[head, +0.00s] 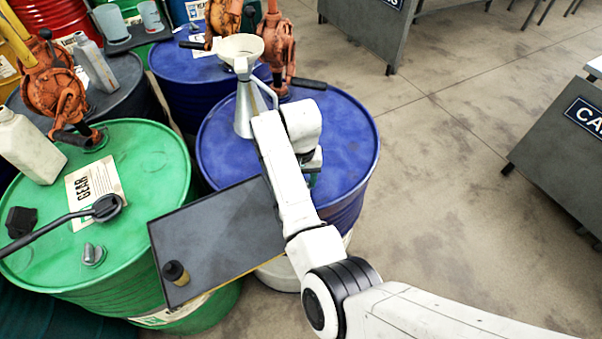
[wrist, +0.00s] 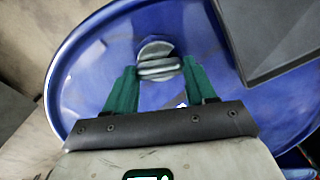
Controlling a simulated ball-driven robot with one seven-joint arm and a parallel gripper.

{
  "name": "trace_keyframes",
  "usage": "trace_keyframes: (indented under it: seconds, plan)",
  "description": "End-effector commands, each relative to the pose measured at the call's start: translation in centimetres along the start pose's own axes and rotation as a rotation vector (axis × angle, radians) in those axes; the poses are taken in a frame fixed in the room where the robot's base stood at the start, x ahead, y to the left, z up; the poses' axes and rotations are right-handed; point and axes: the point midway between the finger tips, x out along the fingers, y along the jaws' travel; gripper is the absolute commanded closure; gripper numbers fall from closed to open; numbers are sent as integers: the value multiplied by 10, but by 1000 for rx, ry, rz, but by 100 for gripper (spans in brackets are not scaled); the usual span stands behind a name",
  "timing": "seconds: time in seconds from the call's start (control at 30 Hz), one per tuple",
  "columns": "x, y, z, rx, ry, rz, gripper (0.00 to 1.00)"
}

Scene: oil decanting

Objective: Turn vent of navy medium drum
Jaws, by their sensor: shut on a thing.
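The navy drum (head: 345,125) stands upright in the middle of the head view, and its blue top fills much of the wrist view (wrist: 85,85). Its vent (wrist: 155,50), a grey metal cap, sits on the top near the upper middle of the wrist view. My gripper (wrist: 160,70) has its two green fingers on either side of the vent and is shut on it. In the head view my gripper (head: 313,170) is mostly behind my wrist, low over the drum's top, and the vent is hidden there.
A grey funnel-topped can (head: 245,108) and an orange pump (head: 279,45) stand at the drum's far side. A dark tray (head: 215,240) with a small bottle (head: 175,272) lies close to my arm on the left. A green drum (head: 140,165) stands left.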

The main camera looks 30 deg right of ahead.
Motion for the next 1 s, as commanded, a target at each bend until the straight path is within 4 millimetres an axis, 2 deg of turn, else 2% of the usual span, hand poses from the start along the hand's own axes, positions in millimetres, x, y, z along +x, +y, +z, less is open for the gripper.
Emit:
trace_keyframes:
  seconds: [0.3, 0.83, 0.87, 1.0]
  plan:
    - [-1, -1, 0, -115, 2, 0, 75]
    - [-1, -1, -1, -138, 3, -1, 75]
    - [-1, -1, -1, -138, 3, -1, 43]
    - [-1, -1, -1, -137, 3, 0, 29]
